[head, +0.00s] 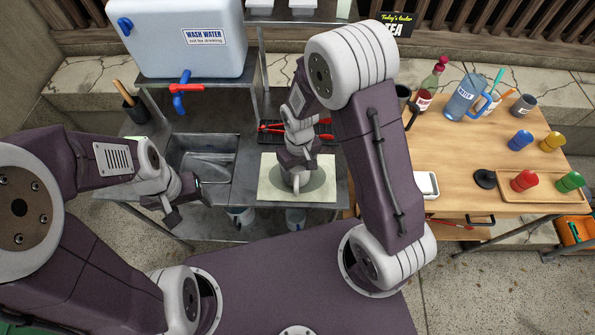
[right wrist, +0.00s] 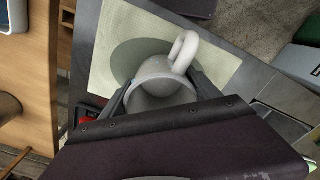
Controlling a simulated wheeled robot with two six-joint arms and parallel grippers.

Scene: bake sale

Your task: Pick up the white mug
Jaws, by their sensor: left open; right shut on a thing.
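The white mug (right wrist: 162,82) is between the fingers of my right gripper (right wrist: 165,92) in the right wrist view, with its handle pointing away from the palm. In the head view the mug (head: 296,181) is mostly hidden under my right gripper (head: 295,168), over a pale mat (head: 268,189) with a grey round patch. My right gripper is shut on it. I cannot tell whether the mug touches the mat. My left gripper (head: 190,202) is open and empty in front of the sink.
A metal sink (head: 203,157) is left of the mat. A wash water tank (head: 190,38) with a red and blue tap stands behind it. A dark rack (head: 270,132) with red-handled tools lies behind the mat. A wooden table (head: 440,150) at right holds a blue pitcher (head: 464,98), cups and bottles.

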